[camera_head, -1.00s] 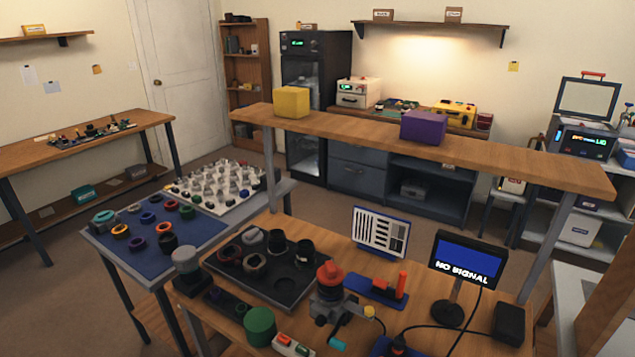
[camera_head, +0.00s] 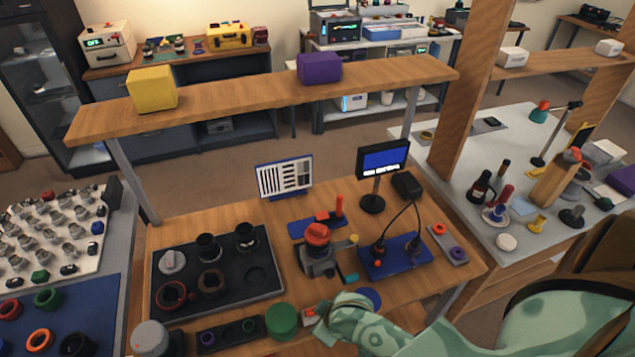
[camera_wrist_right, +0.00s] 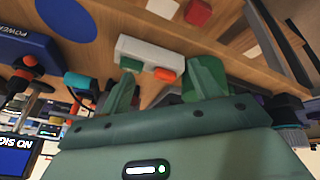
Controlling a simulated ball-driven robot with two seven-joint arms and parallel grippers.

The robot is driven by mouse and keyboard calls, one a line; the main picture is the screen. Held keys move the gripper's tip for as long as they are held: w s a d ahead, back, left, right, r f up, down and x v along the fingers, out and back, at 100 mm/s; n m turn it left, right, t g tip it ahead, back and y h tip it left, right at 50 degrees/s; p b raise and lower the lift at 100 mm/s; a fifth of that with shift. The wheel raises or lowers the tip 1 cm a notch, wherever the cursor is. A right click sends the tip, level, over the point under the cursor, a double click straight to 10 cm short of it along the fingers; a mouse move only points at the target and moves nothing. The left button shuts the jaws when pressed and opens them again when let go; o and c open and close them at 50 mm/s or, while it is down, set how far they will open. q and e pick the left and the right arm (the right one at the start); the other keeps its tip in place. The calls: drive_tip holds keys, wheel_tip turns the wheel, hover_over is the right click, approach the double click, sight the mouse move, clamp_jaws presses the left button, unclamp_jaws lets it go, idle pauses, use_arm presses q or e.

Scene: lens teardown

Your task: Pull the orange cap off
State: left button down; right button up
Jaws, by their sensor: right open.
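The orange cap (camera_head: 317,234) sits upright on top of a grey metal device (camera_head: 318,259) on the middle of the workbench. My right arm comes in from the lower right in the head view. Its green gripper (camera_head: 322,318) is low near the bench's front edge, in front of and apart from the cap. In the right wrist view the two green fingers (camera_wrist_right: 164,88) are spread with nothing held between them. I cannot make out the cap clearly in that view. My left gripper is not in view.
A white block with coloured buttons (camera_wrist_right: 150,58) lies by the right gripper. A green cylinder (camera_head: 282,320) stands left of it. A black tray (camera_head: 262,300) of rings lies left of the device, a blue cabled board (camera_head: 408,262) right. A small monitor (camera_head: 383,160) stands behind.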

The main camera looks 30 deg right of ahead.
drive_tip(key=w+a+r+m+y+p, duration=0.1)
drive_tip(key=w+a+r+m+y, duration=0.15)
drive_tip(key=w+r, duration=0.55)
wheel_tip(320, 180, up, 22)
drive_tip(key=m+g+h+p, duration=0.2)
drive_tip(key=m+g+p, duration=0.25)
drive_tip(key=m, duration=0.95)
hover_over(318, 226)
drive_tip(key=b, duration=0.1)
drive_tip(key=shift+g, duration=0.25)
wheel_tip(318, 226, down, 16)
drive_tip(key=b, duration=0.5)
drive_tip(key=c, duration=1.2)
